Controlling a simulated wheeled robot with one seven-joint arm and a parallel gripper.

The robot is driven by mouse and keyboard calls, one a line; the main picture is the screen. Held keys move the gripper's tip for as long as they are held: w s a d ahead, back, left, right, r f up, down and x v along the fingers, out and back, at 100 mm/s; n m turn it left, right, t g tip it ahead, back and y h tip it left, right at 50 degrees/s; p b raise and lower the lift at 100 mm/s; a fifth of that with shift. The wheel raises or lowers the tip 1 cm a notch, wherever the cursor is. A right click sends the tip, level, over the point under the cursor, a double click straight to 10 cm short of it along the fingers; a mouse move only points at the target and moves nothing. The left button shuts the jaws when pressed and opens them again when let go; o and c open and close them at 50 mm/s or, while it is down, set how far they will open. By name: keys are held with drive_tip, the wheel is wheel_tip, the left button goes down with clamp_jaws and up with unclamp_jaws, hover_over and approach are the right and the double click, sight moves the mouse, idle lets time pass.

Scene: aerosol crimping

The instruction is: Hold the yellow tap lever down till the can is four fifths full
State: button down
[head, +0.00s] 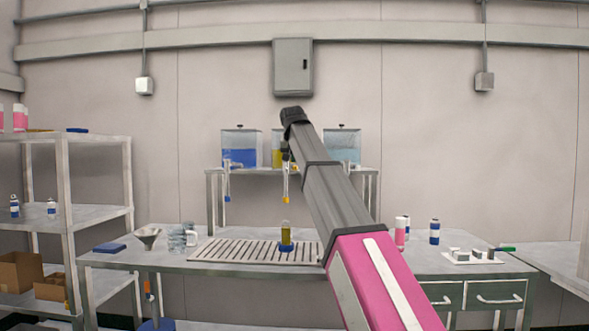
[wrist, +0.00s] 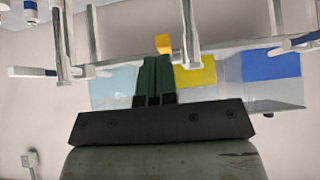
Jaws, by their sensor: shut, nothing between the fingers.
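The can (head: 286,231) looks yellowish and stands upright in a blue holder (head: 286,246) on the slatted tray, below the middle tap. It is too small to read its fill level. The yellow tank (head: 277,158) on the raised shelf is partly hidden by my arm. A yellow tap part (head: 286,199) hangs above the can. In the wrist view the yellow lever (wrist: 163,43) is just beyond my gripper's fingertips (wrist: 155,58); I cannot tell whether they touch.
A blue tank (head: 240,158) and a light-blue tank (head: 343,152) flank the yellow one, with taps close by. The slatted tray (head: 215,250) lies on the bench. A funnel (head: 148,235) and glassware (head: 182,238) stand left, bottles (head: 434,232) right.

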drive_tip(key=shift+v, duration=2.6)
drive_tip(key=shift+s+f, duration=0.15)
drive_tip(key=shift+s, duration=0.15)
